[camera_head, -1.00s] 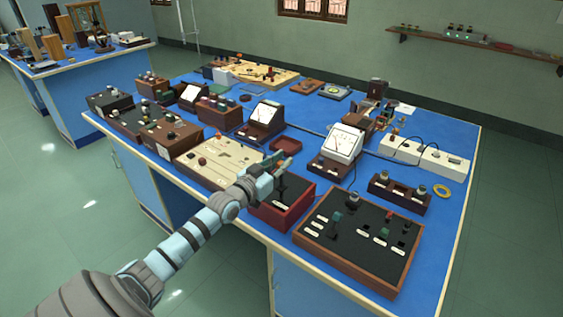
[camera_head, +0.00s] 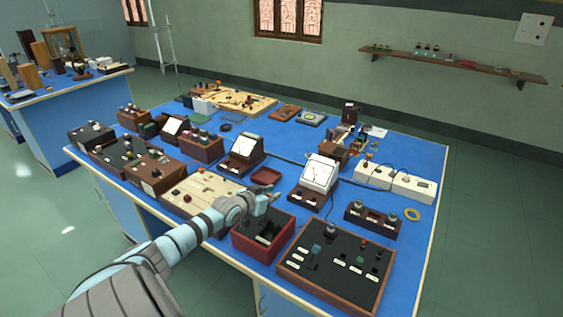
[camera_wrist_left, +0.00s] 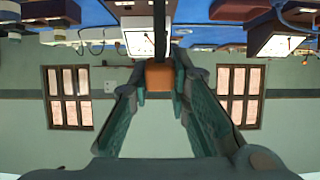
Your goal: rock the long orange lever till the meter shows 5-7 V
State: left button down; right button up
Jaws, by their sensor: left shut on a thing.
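My left gripper (camera_head: 272,197) is above the red-walled box (camera_head: 235,241), which has a dark inside. In the left wrist view, the left fingers (camera_wrist_left: 160,90) are closed on the orange end of the lever (camera_wrist_left: 160,76). The lever's dark stem runs away from it, up the picture. In the head view the gripper mostly hides the orange end. A white-faced meter (camera_head: 318,172) stands behind the box, to its right. It also shows in the left wrist view (camera_wrist_left: 135,42), partly behind the stem; its reading is too small to tell. My right gripper is out of view.
A black-topped panel with switches (camera_head: 330,270) stands right of the red box. A pale board (camera_head: 185,197) lies to its left, under my arm. A second meter (camera_head: 243,148), a small red tray (camera_head: 266,177) and a white power strip (camera_head: 395,180) are nearby.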

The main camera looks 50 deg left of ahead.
pick_arm(q)
jog(key=shift+w, duration=0.15)
jog(key=c, duration=1.5)
grip_release()
jog(key=shift+w, duration=0.1)
jog(key=shift+w+a+f, duration=0.1)
jog(key=shift+f, duration=0.05)
notch_tip(320, 180, up, 10)
jog(key=shift+r, duration=0.1)
jog(key=shift+c, duration=0.3)
